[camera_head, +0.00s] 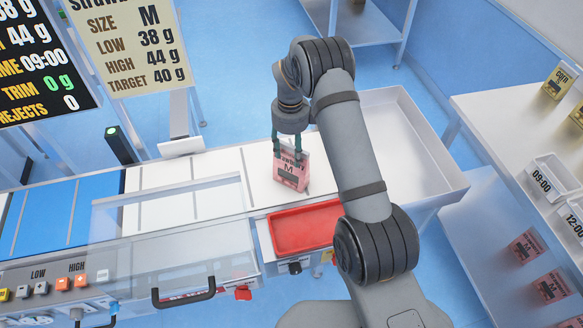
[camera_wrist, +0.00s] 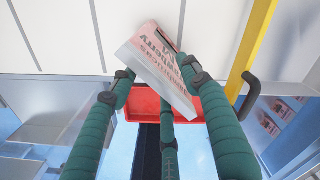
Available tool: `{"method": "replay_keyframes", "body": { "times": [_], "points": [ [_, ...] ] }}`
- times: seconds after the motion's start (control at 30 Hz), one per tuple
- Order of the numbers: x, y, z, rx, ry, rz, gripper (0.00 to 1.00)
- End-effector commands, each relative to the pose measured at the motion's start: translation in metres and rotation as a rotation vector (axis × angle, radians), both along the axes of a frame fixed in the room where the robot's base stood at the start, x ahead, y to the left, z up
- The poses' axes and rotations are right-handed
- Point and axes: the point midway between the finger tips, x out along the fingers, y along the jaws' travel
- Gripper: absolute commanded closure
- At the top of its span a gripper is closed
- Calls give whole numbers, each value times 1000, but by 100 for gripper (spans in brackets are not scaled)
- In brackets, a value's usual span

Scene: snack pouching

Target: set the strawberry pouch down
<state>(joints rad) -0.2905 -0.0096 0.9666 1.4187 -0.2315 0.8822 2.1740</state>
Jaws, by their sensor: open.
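The strawberry pouch (camera_head: 291,168) is pink with a dark "M" label and stands upright on the white surface, just behind the red tray. In the wrist view the pouch (camera_wrist: 158,62) shows its pale top edge and pink printed face. My gripper (camera_head: 287,150) is right at the top of the pouch, with its green fingers on either side of it. In the wrist view my gripper (camera_wrist: 157,82) has its fingers spread around the pouch. I cannot tell whether any finger still touches it.
A red tray (camera_head: 306,231) sits in front of the pouch. A white bin (camera_head: 452,184) is to the right. A clear cover (camera_head: 170,225) lies to the left over the belt. More pink pouches (camera_head: 551,284) lie on a shelf at the right. A yellow bar (camera_wrist: 252,45) shows in the wrist view.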

Motion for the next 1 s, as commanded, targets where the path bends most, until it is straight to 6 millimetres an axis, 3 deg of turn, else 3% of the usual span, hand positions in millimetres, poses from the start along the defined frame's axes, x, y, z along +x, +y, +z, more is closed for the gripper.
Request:
{"method": "replay_keyframes", "body": {
  "times": [0.27,1.0],
  "points": [
    [0,1,-5,0,-1,2,53],
    [0,0,-4,0,-1,2,96]
  ]
}}
